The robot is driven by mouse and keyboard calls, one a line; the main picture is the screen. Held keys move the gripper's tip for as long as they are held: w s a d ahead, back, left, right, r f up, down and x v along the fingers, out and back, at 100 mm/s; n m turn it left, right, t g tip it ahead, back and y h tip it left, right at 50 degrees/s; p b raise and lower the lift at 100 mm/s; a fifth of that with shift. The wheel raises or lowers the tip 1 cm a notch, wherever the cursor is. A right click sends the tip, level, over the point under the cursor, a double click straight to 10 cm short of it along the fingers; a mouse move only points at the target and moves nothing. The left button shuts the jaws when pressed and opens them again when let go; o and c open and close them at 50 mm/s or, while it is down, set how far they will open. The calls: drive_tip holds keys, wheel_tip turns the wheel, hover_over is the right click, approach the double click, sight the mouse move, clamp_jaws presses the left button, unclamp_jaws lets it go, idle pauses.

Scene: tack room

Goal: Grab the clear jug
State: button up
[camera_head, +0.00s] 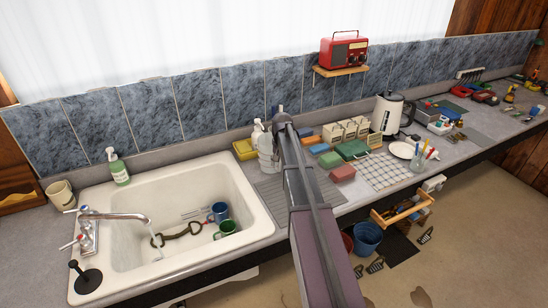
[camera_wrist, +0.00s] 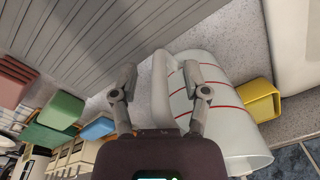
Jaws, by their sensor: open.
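The clear jug (camera_wrist: 232,118) is a translucent pale vessel with thin red lines around it. It fills the right of the wrist view, with its handle (camera_wrist: 160,92) toward my gripper. My gripper (camera_wrist: 158,76) is open, and the handle shows between its two fingers. The right finger overlaps the jug's body in the picture; I cannot tell whether it touches. In the head view the jug (camera_head: 266,151) stands on the counter right of the sink, partly hidden by my arm. My gripper's fingers are hidden there.
A yellow container (camera_wrist: 262,100) is close beside the jug; it also shows in the head view (camera_head: 244,150). A sink (camera_head: 251,220) with mugs lies to the left. Green (camera_head: 330,160) and red (camera_head: 343,173) blocks and a kettle (camera_head: 388,113) stand to the right. The grey ribbed drainer (camera_head: 270,192) is bare.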

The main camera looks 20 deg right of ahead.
clamp_jaws()
drive_tip(key=shift+r, duration=0.2)
wheel_tip(320, 180, up, 4)
drive_tip(key=p, duration=0.4)
drive_tip(key=shift+f, duration=0.1)
drive_tip(key=s+a, duration=0.3)
drive_tip(key=s, duration=0.4)
drive_tip(key=s+a+p, duration=0.1)
drive_tip(key=s+a, duration=0.1)
drive_tip(key=s, duration=0.6)
drive_tip(key=shift+a+r, duration=0.4)
